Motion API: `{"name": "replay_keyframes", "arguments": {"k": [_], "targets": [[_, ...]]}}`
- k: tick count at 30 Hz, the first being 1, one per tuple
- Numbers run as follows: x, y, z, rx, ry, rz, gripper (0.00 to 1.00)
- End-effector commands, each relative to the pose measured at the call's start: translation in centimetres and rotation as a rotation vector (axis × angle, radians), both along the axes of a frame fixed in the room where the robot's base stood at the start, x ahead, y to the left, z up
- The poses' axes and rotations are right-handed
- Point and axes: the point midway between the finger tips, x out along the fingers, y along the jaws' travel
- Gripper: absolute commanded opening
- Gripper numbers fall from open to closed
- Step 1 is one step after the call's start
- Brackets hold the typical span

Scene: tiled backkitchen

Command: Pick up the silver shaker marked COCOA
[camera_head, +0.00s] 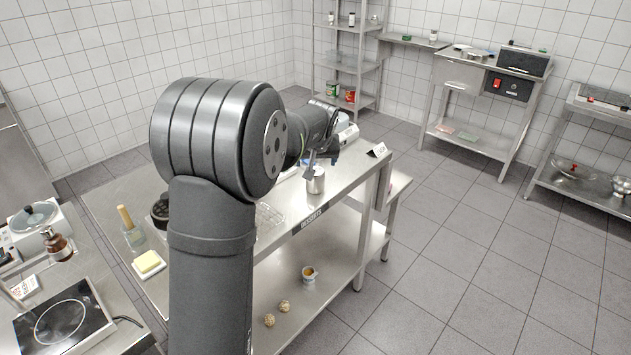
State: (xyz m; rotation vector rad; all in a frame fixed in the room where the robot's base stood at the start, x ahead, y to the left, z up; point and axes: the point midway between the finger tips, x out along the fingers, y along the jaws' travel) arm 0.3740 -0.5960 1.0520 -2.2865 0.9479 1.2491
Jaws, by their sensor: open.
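A small silver cylinder (317,184), which looks like the shaker, stands upright on the steel worktable (345,176) near its front edge. No COCOA marking can be read on it at this size. My gripper (320,162) is open and points down at the top of the silver cylinder. The fingers are small in view, and I cannot tell whether they touch it or reach around it. My dark arm hides much of the worktable to the left.
A white label card (377,149) and a white appliance (347,133) stand near the cylinder. A wire rack (268,217) lies to its left. A small cup (309,274) sits on the lower shelf.

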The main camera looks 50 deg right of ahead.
Motion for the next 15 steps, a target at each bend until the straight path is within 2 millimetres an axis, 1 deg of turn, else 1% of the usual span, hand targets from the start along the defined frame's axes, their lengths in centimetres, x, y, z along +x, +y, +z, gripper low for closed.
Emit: {"name": "replay_keyframes", "arguments": {"k": [1, 6, 10, 15], "targets": [[0.4, -0.4, -1.0, 0.003, 0.002, 0.001, 0.78], [1.6, -1.5, -3.7, 0.003, 0.002, 0.001, 0.78], [2.2, -2.2, -4.8, 0.001, 0.0, 0.001, 0.78], [2.5, -2.5, -5.6, 0.001, 0.0, 0.001, 0.78]]}}
